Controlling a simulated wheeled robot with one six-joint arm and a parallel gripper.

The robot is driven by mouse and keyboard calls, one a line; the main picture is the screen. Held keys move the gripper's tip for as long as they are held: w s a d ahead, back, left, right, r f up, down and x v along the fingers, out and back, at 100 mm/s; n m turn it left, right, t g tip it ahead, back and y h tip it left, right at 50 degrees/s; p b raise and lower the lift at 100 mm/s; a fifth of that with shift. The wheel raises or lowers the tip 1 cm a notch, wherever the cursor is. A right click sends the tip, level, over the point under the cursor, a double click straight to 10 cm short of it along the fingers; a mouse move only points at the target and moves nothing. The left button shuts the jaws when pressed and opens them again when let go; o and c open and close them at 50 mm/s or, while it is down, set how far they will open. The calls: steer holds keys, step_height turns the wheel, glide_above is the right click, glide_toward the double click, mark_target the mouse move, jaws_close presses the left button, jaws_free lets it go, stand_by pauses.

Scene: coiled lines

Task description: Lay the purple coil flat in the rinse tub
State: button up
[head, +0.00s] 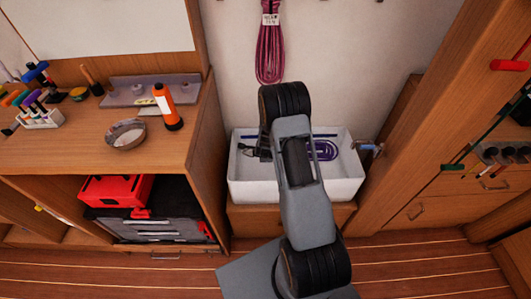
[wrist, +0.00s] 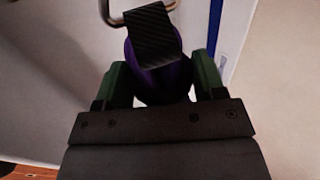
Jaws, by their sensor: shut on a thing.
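The purple coil (head: 324,150) shows in the head view inside the white rinse tub (head: 342,186), just right of my arm, which hides part of it. In the wrist view, purple line (wrist: 178,78) sits between the two green fingers of my gripper (wrist: 163,88), under a black textured strap. My gripper is shut on it. In the head view my arm reaches over the tub and hides the fingers. Whether the coil touches the tub floor cannot be told.
A tap (head: 368,148) stands at the tub's right end. A magenta coil (head: 270,45) hangs on the wall above. The wooden bench (head: 185,150) at left holds a metal bowl (head: 126,133) and an orange torch (head: 167,106). A wooden cabinet (head: 425,205) stands right.

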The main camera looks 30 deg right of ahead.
steer(key=shift+f+b, duration=5.75)
steer(key=shift+f, duration=0.05)
steer(key=o, duration=1.7)
